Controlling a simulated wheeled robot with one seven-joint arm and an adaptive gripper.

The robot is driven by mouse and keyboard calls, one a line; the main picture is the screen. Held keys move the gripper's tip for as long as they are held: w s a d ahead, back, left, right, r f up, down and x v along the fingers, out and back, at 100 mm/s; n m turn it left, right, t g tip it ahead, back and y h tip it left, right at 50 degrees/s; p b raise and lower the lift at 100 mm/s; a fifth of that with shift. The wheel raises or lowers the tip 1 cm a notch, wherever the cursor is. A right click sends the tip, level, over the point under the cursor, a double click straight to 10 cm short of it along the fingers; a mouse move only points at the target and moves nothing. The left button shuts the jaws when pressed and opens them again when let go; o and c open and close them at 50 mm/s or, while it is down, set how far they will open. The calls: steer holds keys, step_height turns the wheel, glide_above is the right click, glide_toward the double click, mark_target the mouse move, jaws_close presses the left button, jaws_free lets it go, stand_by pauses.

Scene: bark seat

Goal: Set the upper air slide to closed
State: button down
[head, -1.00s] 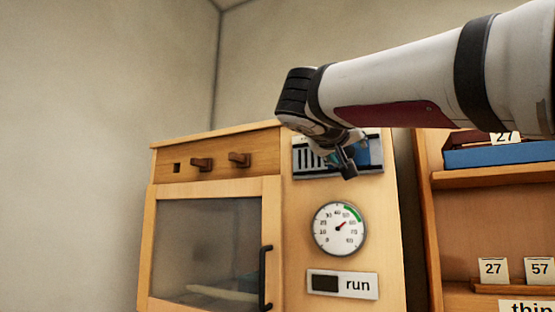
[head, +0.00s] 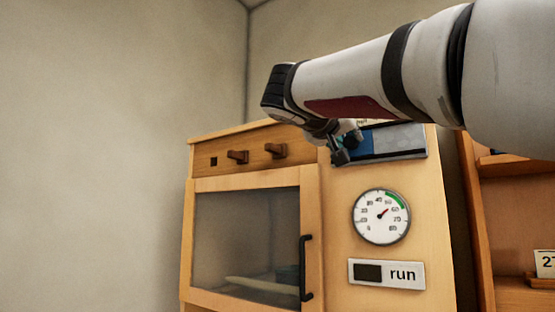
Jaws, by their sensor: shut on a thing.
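The upper air slide (head: 364,144) is a blue piece on a metal plate (head: 404,139) at the top right of the wooden cabinet. The blue piece sits toward the plate's left side, and the plate's right part is bare grey. No vent slots show now. My gripper (head: 345,144) is at the plate's left end, shut on the slide. Its fingers hide the exact hold and part of the left end, and my arm crosses above the plate.
The cabinet has a glass door (head: 246,238) with a black handle (head: 305,267), and wooden knobs (head: 273,151) above. Shelves (head: 515,297) stand at right.

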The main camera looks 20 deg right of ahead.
steer(key=shift+w+a, duration=0.15)
steer(key=shift+a, duration=0.1)
steer(key=c, duration=1.3)
jaws_free()
steer(key=shift+w, duration=0.1)
steer(key=shift+s+a, duration=0.1)
steer(key=shift+s, duration=0.1)
steer(key=v, duration=1.1)
steer(key=shift+s+a, duration=0.2)
steer(key=shift+a, duration=0.05)
